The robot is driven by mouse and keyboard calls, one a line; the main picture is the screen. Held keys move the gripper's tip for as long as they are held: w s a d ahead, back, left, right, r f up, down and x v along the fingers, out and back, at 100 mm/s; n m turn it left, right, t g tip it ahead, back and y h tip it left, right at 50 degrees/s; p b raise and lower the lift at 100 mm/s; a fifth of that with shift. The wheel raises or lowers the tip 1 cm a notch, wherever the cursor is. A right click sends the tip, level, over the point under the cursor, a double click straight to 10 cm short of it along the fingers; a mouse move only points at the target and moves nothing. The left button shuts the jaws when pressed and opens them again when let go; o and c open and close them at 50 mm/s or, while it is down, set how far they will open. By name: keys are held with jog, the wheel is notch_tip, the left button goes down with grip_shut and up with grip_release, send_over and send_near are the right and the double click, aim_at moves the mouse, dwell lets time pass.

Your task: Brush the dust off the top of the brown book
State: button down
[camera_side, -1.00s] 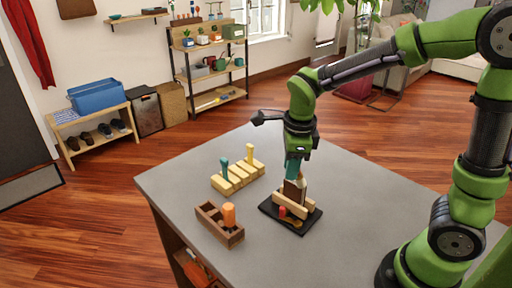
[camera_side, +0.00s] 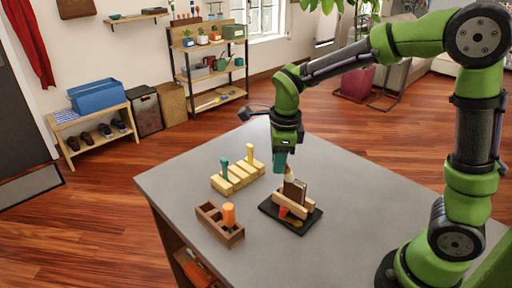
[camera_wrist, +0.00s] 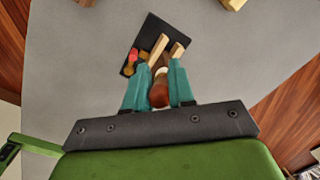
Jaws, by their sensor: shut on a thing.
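The brown book (camera_side: 294,190) stands upright between pale wooden blocks (camera_side: 289,207) on a black base (camera_side: 275,213). The blocks also show in the wrist view (camera_wrist: 157,48). My gripper (camera_side: 281,163) is above the book's upper left edge, shut on a brush (camera_side: 289,173). The brush's pale lower part points down towards the book's top; I cannot tell whether it touches. In the wrist view, the brush's rounded brown end (camera_wrist: 159,94) sits between my teal fingers (camera_wrist: 160,88). The brush and fingers hide part of the book there. Dust is too small to make out.
A red and yellow item (camera_side: 291,214) lies on the base's front. Left of it are a pale slotted rack (camera_side: 238,178) with teal and yellow handles, and a brown wooden box (camera_side: 219,228) with an orange handle. The grey tabletop (camera_side: 350,190) is clear to the right.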

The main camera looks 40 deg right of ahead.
jog(key=shift+w+d, duration=0.2)
jog(key=shift+w, duration=0.3)
dwell(3.6)
notch_tip(320, 180, up, 6)
dwell(0.7)
notch_tip(320, 180, up, 3)
dwell(0.6)
